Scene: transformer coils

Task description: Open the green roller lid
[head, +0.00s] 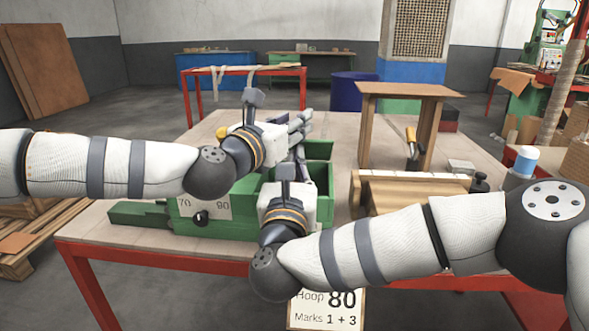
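The green roller box (240,222) stands on the table, with a dial label reading 70 and 90 and a dark knob on its front. Green walls (323,178) rise at its right end around a hollow. A green piece juts out at its left. I cannot tell which part is the lid, as my arms cover much of the box. My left gripper (303,123) is above the box's back, fingers pointing right; its grip is unclear. My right gripper (298,156) is over the box's right part, its fingertips mostly hidden behind its own body.
A wooden stand (410,92) and a pale wooden block (410,190) are right of the box. A yellow-handled tool (411,140) is by the stand. A sign (327,310) reading "Hoop 80, Marks 1 + 3" hangs at the front.

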